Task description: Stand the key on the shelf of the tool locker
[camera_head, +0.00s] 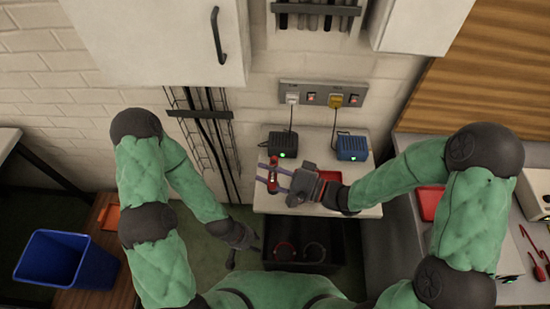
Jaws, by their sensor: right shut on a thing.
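My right gripper (272,176) is shut on a small red and dark object, which looks like the key (273,186), and holds it over the left part of the white bench. The key's exact shape is too small to tell. My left gripper (246,243) hangs low, left of the dark open bin, and seems empty; its fingers are too small to judge. The tool locker cannot be told for certain; a white cabinet with a dark handle (217,36) hangs at the upper left, its inside not visible.
On the white bench (290,203) stand a black charger (283,145) with a green light and a blue charger (352,147), plugged into a wall socket strip (322,94). A red tray lies partly behind my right gripper. A dark bin (341,245) holds ring-shaped things. A blue bin (66,270) stands left.

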